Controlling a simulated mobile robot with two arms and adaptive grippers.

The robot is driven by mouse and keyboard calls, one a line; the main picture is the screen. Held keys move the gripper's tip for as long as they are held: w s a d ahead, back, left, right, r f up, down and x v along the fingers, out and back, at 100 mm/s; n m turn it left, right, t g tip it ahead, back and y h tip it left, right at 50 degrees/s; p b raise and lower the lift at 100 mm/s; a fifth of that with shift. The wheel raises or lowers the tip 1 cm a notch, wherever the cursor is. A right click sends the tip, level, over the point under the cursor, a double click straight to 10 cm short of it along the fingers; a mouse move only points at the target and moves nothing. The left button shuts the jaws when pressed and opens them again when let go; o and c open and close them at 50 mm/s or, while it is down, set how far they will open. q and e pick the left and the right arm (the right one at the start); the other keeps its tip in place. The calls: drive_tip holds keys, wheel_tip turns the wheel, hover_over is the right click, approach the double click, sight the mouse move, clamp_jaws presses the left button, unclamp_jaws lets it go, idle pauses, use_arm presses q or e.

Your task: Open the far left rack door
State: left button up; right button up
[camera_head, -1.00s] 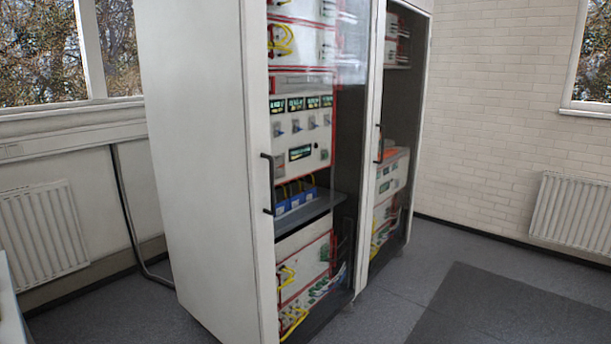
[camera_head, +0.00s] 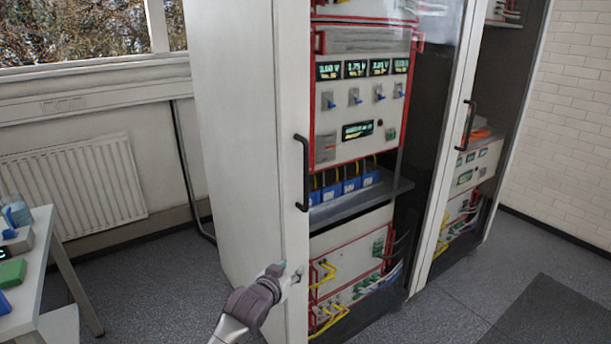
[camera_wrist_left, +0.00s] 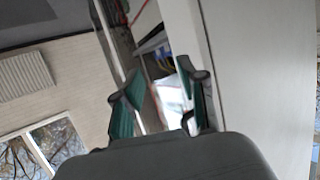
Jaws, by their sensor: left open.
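The far left rack door (camera_head: 290,120) is a tall glass door with a pale frame, and it looks closed. Its black vertical handle (camera_head: 302,172) sits on the left frame edge. My left gripper (camera_head: 288,273) is in front of the lower part of this door, below the handle and apart from it. In the left wrist view, the left gripper (camera_wrist_left: 162,84) has its two dark green fingers spread, with nothing between them. The handle is not clear in that view. My right gripper is not in view.
A second rack door with a black handle (camera_head: 466,125) stands to the right. A white table (camera_head: 50,240) with small coloured items is at the left edge. A radiator (camera_head: 75,185) is on the wall behind. The floor right of the rack is clear.

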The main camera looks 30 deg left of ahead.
sight(305, 178)
use_arm(q)
wheel_tip(305, 178, up, 21)
drive_tip(key=s+t, duration=0.2)
drive_tip(key=t, duration=0.2)
drive_tip(key=w+a, duration=0.1)
drive_tip(key=w, duration=0.3)
drive_tip(key=w+p, duration=0.1)
drive_tip(key=w, duration=0.4)
drive_tip(key=w+a+p, duration=0.1)
drive_tip(key=w, duration=0.3)
drive_tip(key=shift+w+a+r, duration=0.1)
drive_tip(key=shift+w+a, duration=0.2)
drive_tip(key=shift+a, duration=0.05)
clamp_jaws()
